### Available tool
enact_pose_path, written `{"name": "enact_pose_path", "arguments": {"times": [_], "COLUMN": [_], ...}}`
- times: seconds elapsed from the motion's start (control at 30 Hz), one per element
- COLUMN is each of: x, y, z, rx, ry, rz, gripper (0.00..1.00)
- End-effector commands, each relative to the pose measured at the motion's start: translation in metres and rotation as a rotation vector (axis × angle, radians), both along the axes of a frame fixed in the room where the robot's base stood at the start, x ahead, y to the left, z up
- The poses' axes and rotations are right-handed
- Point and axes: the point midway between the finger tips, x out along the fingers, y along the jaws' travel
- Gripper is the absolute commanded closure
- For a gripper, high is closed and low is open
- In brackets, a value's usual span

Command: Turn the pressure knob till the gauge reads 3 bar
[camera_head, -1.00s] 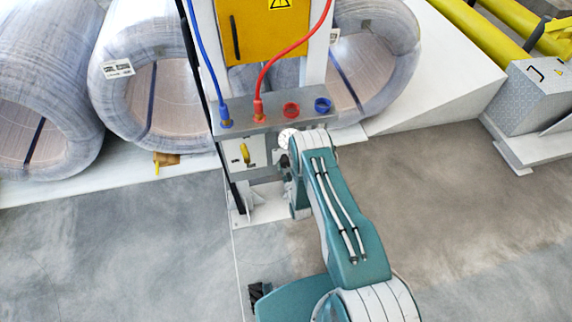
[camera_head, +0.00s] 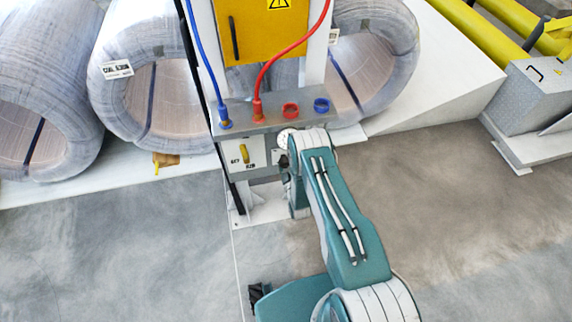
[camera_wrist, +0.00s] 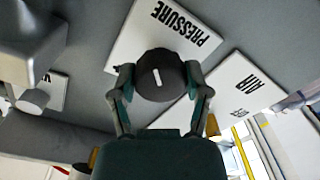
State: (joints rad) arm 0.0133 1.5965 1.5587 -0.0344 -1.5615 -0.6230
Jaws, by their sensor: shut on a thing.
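The black pressure knob (camera_wrist: 165,92) sits in the middle of the wrist view, in front of a white plate marked PRESSURE (camera_wrist: 165,28). A short white mark on its face stands nearly upright in the picture. My gripper (camera_wrist: 159,82) has one finger on each side of the knob and is shut on it. In the head view my arm hides most of the gripper and the knob. The round white gauge (camera_head: 284,137) shows just left of my wrist, partly covered; its reading is too small to tell.
A white plate marked AIR (camera_wrist: 240,88) lies beside the knob. A yellow handle (camera_head: 244,153) sits on the cabinet's front. Blue (camera_head: 226,124) and red (camera_head: 258,110) hoses plug in above, with red and blue sockets beside them. Wrapped coils (camera_head: 150,80) stand behind; the floor is clear.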

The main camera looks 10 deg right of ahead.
Motion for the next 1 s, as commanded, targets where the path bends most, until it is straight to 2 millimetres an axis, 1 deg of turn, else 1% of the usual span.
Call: {"name": "enact_pose_path", "arguments": {"times": [0.03, 0.37, 0.4, 0.47, 0.87, 1.0], "x": [0.002, 0.002, 0.002, 0.002, 0.0, -0.009], "y": [0.003, 0.003, 0.003, 0.003, 0.001, 0.001], "z": [0.002, 0.002, 0.002, 0.002, 0.001, 0.0], "rx": [-0.003, -0.005, -0.005, -0.005, -0.004, -0.004], "ry": [-0.004, -0.004, -0.004, -0.005, -0.002, 0.0], "rz": [0.007, 0.008, 0.008, 0.007, 0.003, 0.002], "gripper": [0.86, 0.86, 0.29, 0.04, 0.04, 0.04]}}
